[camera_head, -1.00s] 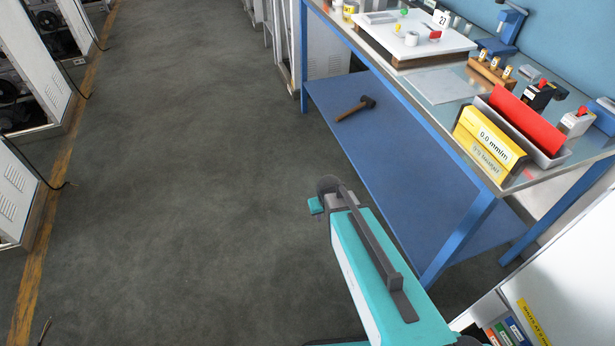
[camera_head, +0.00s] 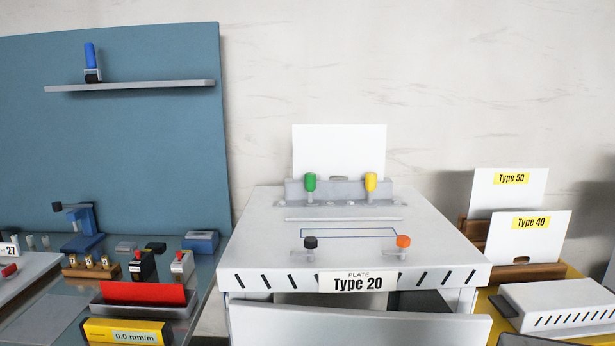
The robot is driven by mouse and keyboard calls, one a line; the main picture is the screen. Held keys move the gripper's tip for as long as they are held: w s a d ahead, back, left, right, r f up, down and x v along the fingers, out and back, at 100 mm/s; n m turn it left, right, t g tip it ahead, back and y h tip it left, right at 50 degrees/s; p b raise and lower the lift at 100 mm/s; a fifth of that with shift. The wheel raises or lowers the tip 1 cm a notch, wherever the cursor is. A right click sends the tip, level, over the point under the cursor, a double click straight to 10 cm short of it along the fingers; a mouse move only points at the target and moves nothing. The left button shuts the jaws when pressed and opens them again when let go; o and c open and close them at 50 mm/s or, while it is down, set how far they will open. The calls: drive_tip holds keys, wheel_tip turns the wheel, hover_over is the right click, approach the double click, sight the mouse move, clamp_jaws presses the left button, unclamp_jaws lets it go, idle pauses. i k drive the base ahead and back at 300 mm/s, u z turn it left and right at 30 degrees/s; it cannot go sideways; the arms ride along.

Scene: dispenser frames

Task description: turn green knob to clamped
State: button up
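The green knob (camera_head: 310,182) stands upright on the left of a grey clamp bar (camera_head: 340,194) at the back of a white machine labelled Type 20 (camera_head: 262,225). A yellow knob (camera_head: 371,182) stands on the right of the same bar. A white plate (camera_head: 339,150) rises upright behind the bar. I cannot tell from the green knob whether it is clamped, and no position marking is readable. My gripper is not in view.
A black knob (camera_head: 310,242) and an orange knob (camera_head: 403,241) sit at the machine's front. A workbench with a red piece (camera_head: 143,293) and a yellow level (camera_head: 125,331) is at left. Type 50 (camera_head: 510,195) and Type 40 (camera_head: 528,240) plates stand at right.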

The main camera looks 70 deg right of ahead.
sight(309, 178)
drive_tip(key=k, duration=1)
drive_tip(key=u, duration=0.5)
drive_tip(key=i, duration=0.25)
drive_tip(key=u, duration=0.05)
